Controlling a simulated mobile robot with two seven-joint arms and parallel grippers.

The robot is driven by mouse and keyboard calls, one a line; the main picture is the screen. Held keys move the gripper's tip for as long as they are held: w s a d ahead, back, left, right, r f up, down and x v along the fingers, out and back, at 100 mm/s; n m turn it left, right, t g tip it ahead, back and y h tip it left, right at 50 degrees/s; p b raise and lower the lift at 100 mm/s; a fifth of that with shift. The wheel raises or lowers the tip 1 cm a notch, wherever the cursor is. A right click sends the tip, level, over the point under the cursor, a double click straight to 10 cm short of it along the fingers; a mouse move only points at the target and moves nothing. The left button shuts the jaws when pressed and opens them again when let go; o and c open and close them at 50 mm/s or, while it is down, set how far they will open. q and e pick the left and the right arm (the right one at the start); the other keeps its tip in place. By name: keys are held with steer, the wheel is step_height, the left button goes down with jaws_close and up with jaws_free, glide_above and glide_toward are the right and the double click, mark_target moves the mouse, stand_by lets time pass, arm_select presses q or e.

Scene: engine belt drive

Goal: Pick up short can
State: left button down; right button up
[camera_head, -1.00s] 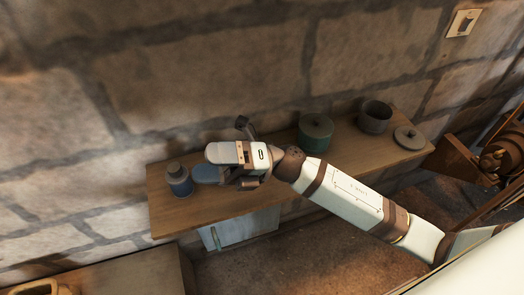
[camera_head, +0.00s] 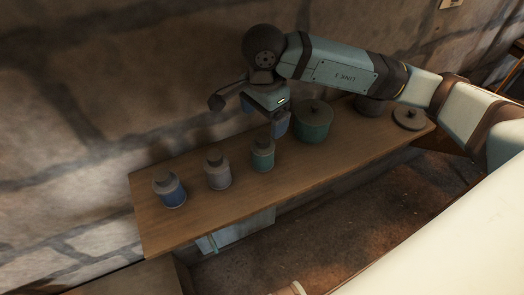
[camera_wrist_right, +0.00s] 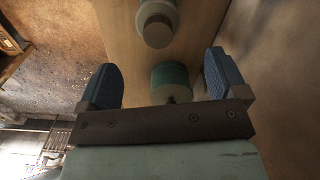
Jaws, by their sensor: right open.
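Small lidded cans stand on the wooden shelf: a blue one (camera_head: 170,190), a pale grey one (camera_head: 218,173) and a green one (camera_head: 262,156). I cannot tell which is called the short can. My right gripper (camera_head: 264,118) is above the shelf, near the small green can and left of a wide green pot (camera_head: 313,124). In the wrist view its blue fingers are spread open (camera_wrist_right: 165,82) and empty. A teal container (camera_wrist_right: 170,76) shows between them, apart from both, partly hidden by the gripper body. A pale-capped can (camera_wrist_right: 157,24) is beyond. My left gripper is not visible.
A dark pot (camera_head: 370,106) and a round lid (camera_head: 409,117) are at the shelf's right. The stone wall (camera_head: 120,90) runs close behind the shelf (camera_head: 225,215). The shelf's front strip is clear.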

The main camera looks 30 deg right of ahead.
mark_target(263, 146)
step_height(263, 146, down, 5)
steer(key=shift+r, duration=0.2)
steer(key=shift+s+a+f+p, duration=0.1)
steer(key=shift+f+p, duration=0.3)
steer(key=shift+f, duration=0.95)
steer(key=shift+s+a+f+p, duration=0.1)
steer(key=shift+f+p, duration=0.25)
steer(key=shift+f, duration=0.95)
steer(key=c, duration=1.1)
steer(key=shift+o, duration=0.2)
steer(key=shift+r, duration=0.1)
step_height(263, 146, up, 20)
steer(key=b, duration=0.1)
steer(key=shift+b, duration=0.4)
